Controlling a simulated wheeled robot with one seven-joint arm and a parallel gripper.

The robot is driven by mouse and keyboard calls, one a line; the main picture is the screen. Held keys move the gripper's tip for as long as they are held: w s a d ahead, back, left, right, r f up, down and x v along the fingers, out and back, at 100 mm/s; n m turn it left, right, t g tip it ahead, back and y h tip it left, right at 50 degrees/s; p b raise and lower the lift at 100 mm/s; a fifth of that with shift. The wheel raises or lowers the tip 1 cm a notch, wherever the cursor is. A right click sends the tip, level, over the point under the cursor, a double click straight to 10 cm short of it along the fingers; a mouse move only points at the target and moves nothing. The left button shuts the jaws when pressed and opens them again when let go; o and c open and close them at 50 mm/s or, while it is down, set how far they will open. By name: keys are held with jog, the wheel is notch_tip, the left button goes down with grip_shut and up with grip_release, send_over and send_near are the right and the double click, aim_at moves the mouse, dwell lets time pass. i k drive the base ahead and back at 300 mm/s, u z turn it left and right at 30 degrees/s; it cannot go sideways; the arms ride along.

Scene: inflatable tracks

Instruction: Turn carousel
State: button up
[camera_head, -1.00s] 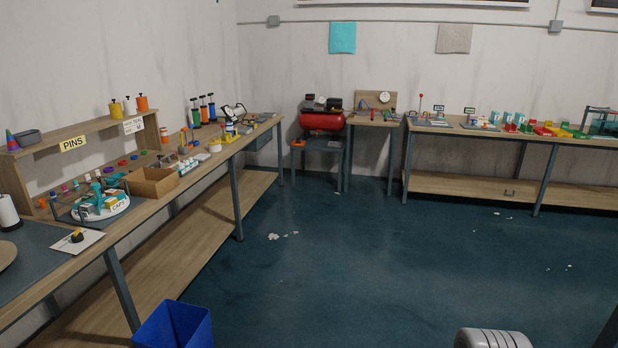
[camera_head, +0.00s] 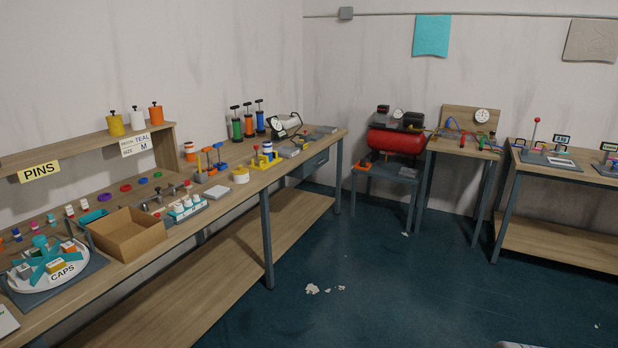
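The carousel (camera_head: 84,269) is a round white tray labelled CAPS with a teal cross-shaped divider (camera_head: 42,262) and a teal knob on top. It sits on a dark grey base plate at the lower left, on the long wooden workbench. Small boxes and caps in orange, yellow and grey stand in its compartments.
An open cardboard box (camera_head: 128,236) stands right of the carousel, close to it. A teal tray (camera_head: 93,217) lies behind. A PINS shelf (camera_head: 90,153) overhangs the bench. The floor (camera_head: 380,300) in front is mostly clear, with a few white scraps.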

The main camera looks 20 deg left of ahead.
aim_at(41, 280)
jog(key=u, duration=0.35)
jog(key=i, duration=1.25)
jog(key=u, duration=1.55)
jog(key=i, duration=1.1)
jog(key=u, duration=1.1)
jog(key=i, duration=0.4)
jog(key=u, duration=0.1)
